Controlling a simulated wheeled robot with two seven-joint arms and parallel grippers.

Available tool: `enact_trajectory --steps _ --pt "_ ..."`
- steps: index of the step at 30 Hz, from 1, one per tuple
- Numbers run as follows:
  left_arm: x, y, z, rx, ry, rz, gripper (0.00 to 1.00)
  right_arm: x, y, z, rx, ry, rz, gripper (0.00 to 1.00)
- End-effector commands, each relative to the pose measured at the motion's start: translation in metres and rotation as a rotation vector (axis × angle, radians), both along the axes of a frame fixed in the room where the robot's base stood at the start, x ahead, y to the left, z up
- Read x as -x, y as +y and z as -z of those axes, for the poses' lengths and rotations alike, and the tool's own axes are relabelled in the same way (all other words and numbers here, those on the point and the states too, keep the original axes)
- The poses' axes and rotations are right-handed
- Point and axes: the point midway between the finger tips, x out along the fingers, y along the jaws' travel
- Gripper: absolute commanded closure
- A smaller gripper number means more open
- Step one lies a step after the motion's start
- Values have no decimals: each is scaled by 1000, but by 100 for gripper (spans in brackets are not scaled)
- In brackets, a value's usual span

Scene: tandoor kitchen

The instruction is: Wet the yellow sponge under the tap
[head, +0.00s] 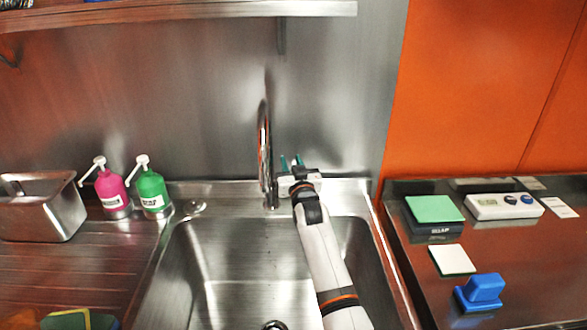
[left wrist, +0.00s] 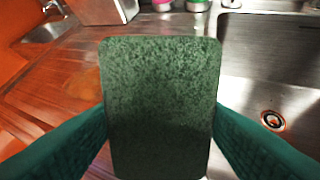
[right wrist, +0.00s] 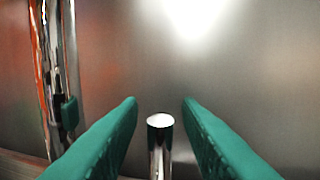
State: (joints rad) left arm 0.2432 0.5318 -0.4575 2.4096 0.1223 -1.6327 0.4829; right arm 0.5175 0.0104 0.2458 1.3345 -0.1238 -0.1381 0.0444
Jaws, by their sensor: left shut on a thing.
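My left gripper (left wrist: 160,112) is shut on the sponge (left wrist: 160,95), whose dark green scouring face fills the middle of the left wrist view. In the head view the sponge (head: 68,319) shows at the bottom left edge with a yellow strip, over the ribbed counter left of the sink. The chrome tap (head: 264,150) stands at the back of the sink (head: 235,255). My right gripper (head: 291,160) is just right of the tap. In the right wrist view its fingers are open, with a chrome post (right wrist: 160,135) in the gap between them, apparently the tap lever. No water shows.
Pink (head: 112,194) and green (head: 152,192) pump bottles and a steel bin (head: 42,210) stand on the left counter. The right counter holds a green-topped block (head: 434,208), a white device (head: 503,206) and a blue object (head: 481,291). The sink basin is empty.

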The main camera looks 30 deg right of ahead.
Motion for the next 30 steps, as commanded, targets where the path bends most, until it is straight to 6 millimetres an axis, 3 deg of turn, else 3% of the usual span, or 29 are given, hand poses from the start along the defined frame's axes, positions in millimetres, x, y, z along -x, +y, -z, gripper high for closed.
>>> enact_trajectory --steps 5,12,18,23,30 --pt "0 0 -18 0 0 0 60 17 5 -1 -1 3 0 69" --pt "0 0 -51 0 0 0 60 66 17 4 -2 5 0 69" --pt "0 0 -66 0 0 0 60 99 26 12 -2 4 0 69" --pt "0 0 -71 0 0 0 60 112 29 15 -1 2 0 69" --pt "0 0 -70 0 0 0 60 114 30 16 -1 1 0 69"
